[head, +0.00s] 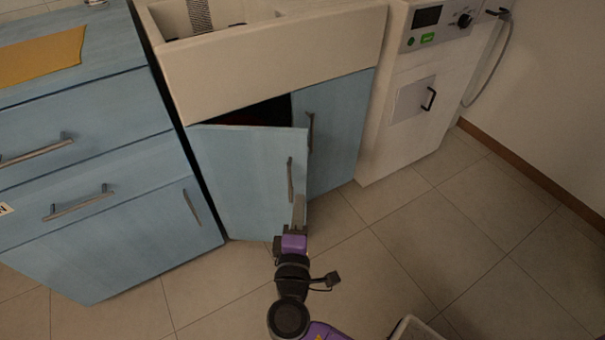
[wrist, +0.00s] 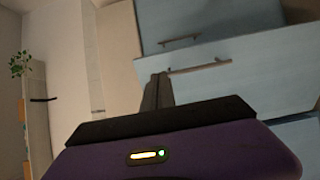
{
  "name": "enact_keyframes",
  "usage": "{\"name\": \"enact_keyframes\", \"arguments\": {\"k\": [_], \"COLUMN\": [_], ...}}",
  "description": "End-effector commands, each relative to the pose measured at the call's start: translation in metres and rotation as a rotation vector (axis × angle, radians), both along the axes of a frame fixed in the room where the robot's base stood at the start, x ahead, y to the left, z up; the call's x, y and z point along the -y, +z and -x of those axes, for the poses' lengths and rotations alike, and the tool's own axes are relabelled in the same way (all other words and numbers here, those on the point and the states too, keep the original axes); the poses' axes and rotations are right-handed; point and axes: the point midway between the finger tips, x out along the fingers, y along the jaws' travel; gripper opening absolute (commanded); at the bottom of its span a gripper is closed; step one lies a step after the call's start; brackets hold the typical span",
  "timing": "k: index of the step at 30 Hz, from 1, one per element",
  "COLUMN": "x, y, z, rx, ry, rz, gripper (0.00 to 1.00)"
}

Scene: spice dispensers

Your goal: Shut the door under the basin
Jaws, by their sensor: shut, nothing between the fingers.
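The basin (head: 270,65) is a cream sink on a blue cabinet. The left door under it (head: 235,175) stands ajar, swung out, with a dark gap above its top edge. Its vertical bar handle (head: 290,182) is near its free edge. The right door (head: 338,130) looks closed. My gripper (head: 299,212) is shut and empty, its fingertips at the lower part of the left door's free edge, below the handle. I cannot tell whether they touch. In the wrist view the shut fingers (wrist: 156,90) overlap a blue panel beside a bar handle (wrist: 200,68).
Blue drawers (head: 90,170) stand left of the basin cabinet, with an orange mat (head: 40,58) on top. A white appliance (head: 410,110) stands to the right. Tiled floor (head: 440,235) is open in front and to the right.

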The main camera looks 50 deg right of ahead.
Motion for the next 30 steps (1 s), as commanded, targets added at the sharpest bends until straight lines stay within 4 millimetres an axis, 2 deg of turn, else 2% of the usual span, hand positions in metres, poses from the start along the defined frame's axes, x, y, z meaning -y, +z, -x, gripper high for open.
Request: {"name": "enact_keyframes", "arguments": {"k": [5,15,21,30], "x": [0.018,0.072,0.097,0.110], "y": [0.000,-0.001,-0.001,0.000], "z": [-0.013,-0.054,-0.073,-0.084], "rx": [0.003,0.003,0.002,0.000], "ry": [-0.003,-0.004,-0.003,0.000], "rz": [0.000,0.000,0.001,0.000], "gripper": [0.00,0.00,0.00,0.00]}}
